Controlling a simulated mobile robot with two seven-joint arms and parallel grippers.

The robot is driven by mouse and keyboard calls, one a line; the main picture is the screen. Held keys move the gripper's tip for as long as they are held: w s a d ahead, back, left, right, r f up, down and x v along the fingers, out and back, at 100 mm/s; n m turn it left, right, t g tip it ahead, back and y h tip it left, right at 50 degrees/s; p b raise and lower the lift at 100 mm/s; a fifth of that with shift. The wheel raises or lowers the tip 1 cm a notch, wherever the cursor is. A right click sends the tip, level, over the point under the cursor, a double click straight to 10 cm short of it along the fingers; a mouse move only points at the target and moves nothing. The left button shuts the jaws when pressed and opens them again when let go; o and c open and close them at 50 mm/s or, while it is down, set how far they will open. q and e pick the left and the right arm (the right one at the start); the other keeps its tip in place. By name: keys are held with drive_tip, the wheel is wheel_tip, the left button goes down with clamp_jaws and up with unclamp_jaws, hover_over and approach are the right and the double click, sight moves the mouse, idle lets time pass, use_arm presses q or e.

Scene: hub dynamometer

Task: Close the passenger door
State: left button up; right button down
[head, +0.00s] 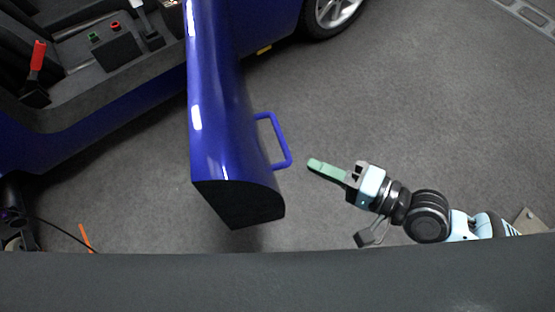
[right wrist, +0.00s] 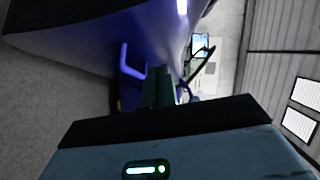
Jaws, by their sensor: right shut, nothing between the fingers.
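The blue passenger door (head: 215,110) stands wide open, swung out from the car body. Its blue loop handle (head: 284,142) sticks out on the right side of the door in the head view. My right gripper (head: 328,170) is shut and empty, with green fingers pointing left toward the door, a short gap to the right of the handle. In the right wrist view the fingers (right wrist: 158,88) show in front of the door (right wrist: 110,40), with the handle (right wrist: 126,62) just left of them. My left gripper is not in view.
The blue car (head: 110,125) with its open interior and a red lever (head: 38,55) is at the upper left. A wheel (head: 333,12) is at the top. Grey floor (head: 420,100) is clear right of the door. A dark surface (head: 280,280) crosses the bottom.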

sight(259, 157)
drive_tip(key=shift+w+a+f+p, duration=0.15)
drive_tip(key=shift+w+a+f, duration=0.15)
drive_tip(key=shift+a, duration=1.05)
drive_tip(key=shift+w+a+f+p, duration=0.15)
drive_tip(key=shift+w+a+f, duration=0.2)
drive_tip(key=shift+a, duration=1.05)
drive_tip(key=shift+w+a+f+p, duration=0.15)
drive_tip(key=shift+w+a+f, duration=0.15)
drive_tip(key=shift+a, duration=1.05)
